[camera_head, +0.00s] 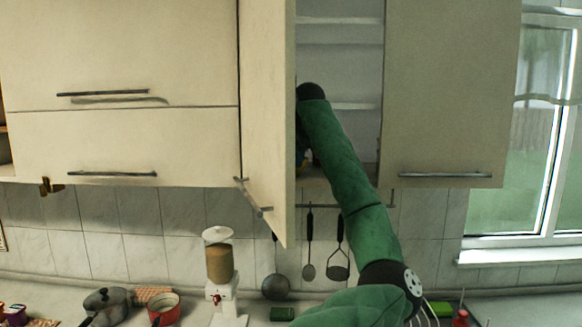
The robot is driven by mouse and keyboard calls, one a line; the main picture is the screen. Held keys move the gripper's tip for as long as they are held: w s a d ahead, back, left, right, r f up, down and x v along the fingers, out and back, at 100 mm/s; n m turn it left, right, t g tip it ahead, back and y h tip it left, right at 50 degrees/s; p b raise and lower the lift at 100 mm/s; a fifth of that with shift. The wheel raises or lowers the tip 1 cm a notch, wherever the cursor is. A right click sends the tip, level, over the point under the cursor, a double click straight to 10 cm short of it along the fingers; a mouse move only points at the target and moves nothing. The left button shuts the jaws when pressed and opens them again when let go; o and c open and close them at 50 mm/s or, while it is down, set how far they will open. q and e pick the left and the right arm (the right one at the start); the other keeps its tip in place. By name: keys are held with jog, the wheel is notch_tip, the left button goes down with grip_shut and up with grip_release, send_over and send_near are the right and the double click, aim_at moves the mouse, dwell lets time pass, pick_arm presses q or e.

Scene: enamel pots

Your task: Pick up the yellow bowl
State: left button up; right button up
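I do not see a yellow bowl clearly in the head view. My green arm reaches up from the bottom into the open wall cabinet (340,60). Its wrist bends down behind the edge of the open cabinet door (268,100).
Closed cabinet fronts (120,140) flank the opening on both sides. Hanging utensils (309,255) are below. On the counter stand a dark pot (106,302), a red pot (165,310) and a dispenser with brown contents (220,264). A window (520,140) is at right.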

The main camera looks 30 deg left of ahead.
pick_arm(q)
jog(key=p+x, duration=0.1)
jog(key=x, duration=0.2)
jog(key=shift+p, duration=0.4)
jog(key=shift+w+a+f, duration=0.1)
jog(key=shift+a+f, duration=0.05)
jog(key=shift+f, duration=0.25)
grip_shut()
jog(key=shift+a+r, duration=0.1)
jog(key=shift+r, duration=0.05)
